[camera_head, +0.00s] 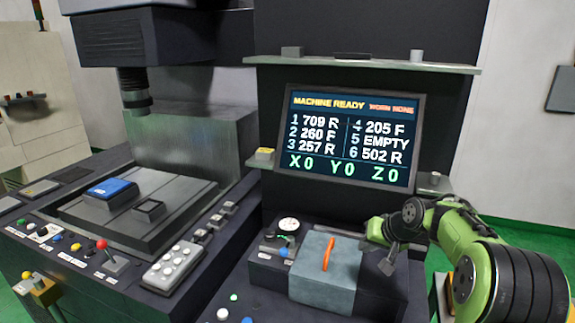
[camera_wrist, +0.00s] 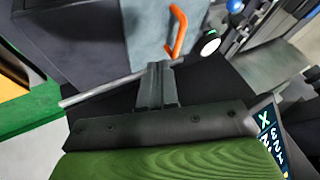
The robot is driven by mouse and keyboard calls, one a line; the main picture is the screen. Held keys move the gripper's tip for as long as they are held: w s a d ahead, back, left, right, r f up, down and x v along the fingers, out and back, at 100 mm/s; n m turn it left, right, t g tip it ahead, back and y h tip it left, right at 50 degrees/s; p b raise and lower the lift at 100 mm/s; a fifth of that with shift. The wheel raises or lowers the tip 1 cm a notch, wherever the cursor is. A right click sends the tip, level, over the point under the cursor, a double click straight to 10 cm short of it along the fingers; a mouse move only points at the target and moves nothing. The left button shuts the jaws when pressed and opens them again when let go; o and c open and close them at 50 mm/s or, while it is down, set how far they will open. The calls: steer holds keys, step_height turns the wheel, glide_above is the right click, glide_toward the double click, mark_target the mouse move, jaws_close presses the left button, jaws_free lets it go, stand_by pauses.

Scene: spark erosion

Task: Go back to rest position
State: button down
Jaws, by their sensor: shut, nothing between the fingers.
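My gripper (camera_head: 388,264) is at the end of my green arm, to the right of the grey box with the orange handle (camera_head: 327,254). It is shut and holds nothing. In the wrist view my gripper (camera_wrist: 157,84) shows its two grey fingers together at the middle. The orange handle (camera_wrist: 178,33) and the grey box top (camera_wrist: 150,30) lie beyond the fingertips there. I cannot tell whether the gripper touches the box or the dark housing beside it.
The machine screen (camera_head: 349,137) reads MACHINE READY, above and behind the box. A shelf (camera_head: 362,65) with small items is above it. The control panel with a red-knobbed lever (camera_head: 108,256) and the worktable with a blue block (camera_head: 111,189) are at left. Green floor shows at right.

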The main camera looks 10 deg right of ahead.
steer(key=s+a+r+n+h, duration=0.1)
steer(key=s+a+r, duration=0.25)
steer(key=s, duration=0.25)
steer(key=s+a+r+g, duration=0.1)
steer(key=s+a+r, duration=0.1)
steer(key=s+a, duration=0.35)
steer(key=s+a+r+n+h, duration=0.1)
steer(key=s+a+r, duration=0.15)
steer(key=s, duration=0.45)
steer(key=s+f+n+h, duration=0.1)
steer(key=s+f, duration=0.2)
steer(key=s, duration=1.4)
steer(key=shift+d, duration=0.25)
steer(key=shift+s, duration=0.1)
